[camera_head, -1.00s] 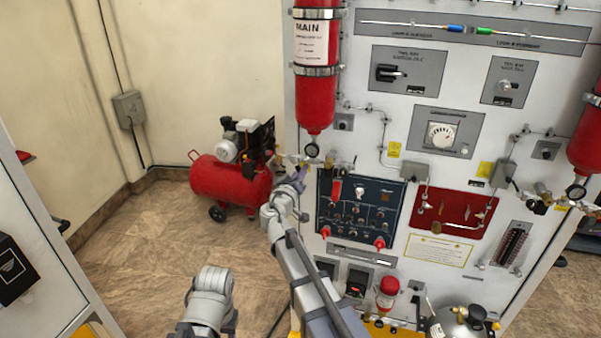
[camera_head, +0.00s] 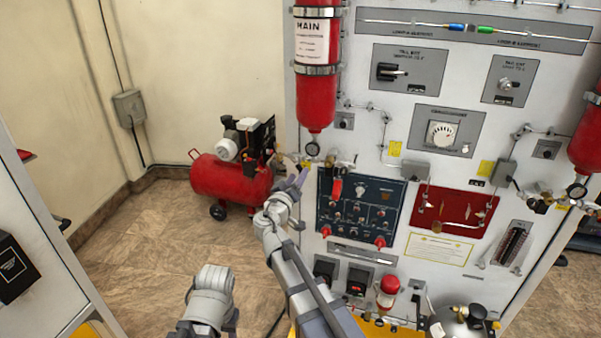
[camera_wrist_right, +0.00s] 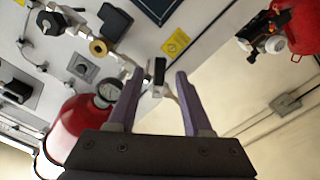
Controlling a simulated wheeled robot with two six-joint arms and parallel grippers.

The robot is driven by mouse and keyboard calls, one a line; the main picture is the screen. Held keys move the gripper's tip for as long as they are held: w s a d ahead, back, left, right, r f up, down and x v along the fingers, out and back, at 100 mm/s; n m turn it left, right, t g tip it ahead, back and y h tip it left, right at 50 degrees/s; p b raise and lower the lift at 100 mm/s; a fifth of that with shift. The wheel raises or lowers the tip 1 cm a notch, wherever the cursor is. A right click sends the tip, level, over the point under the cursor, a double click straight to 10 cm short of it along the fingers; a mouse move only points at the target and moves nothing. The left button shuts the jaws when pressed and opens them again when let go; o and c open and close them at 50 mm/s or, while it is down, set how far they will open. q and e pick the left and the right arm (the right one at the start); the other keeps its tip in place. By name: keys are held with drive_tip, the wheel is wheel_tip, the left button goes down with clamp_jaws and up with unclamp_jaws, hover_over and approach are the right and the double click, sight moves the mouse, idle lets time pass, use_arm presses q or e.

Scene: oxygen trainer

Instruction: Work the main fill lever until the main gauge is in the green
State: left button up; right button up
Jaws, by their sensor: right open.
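The main gauge (camera_head: 312,149) is a small round dial under the red MAIN cylinder (camera_head: 315,100). Its face is too small to read in the head view. In the right wrist view the gauge (camera_wrist_right: 108,92) shows at an angle, beside the red cylinder (camera_wrist_right: 85,125). A small lever with a black handle (camera_wrist_right: 160,70) stands at the end of the metal fittings there. My right gripper (camera_wrist_right: 157,77) is open, with the handle showing between its fingertips; contact cannot be told. In the head view the right gripper (camera_head: 299,180) is just below the fittings. Only a left arm link shows.
A red compressor (camera_head: 230,180) stands on the floor behind my right arm. A blue control panel (camera_head: 360,210) with red knobs is right of the gripper. The big gauge (camera_head: 441,133) is higher on the white board.

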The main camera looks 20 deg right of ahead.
sight(300, 171)
drive_tip(key=v, duration=0.4)
idle(1.6)
drive_tip(key=shift+x, duration=4)
clamp_jaws()
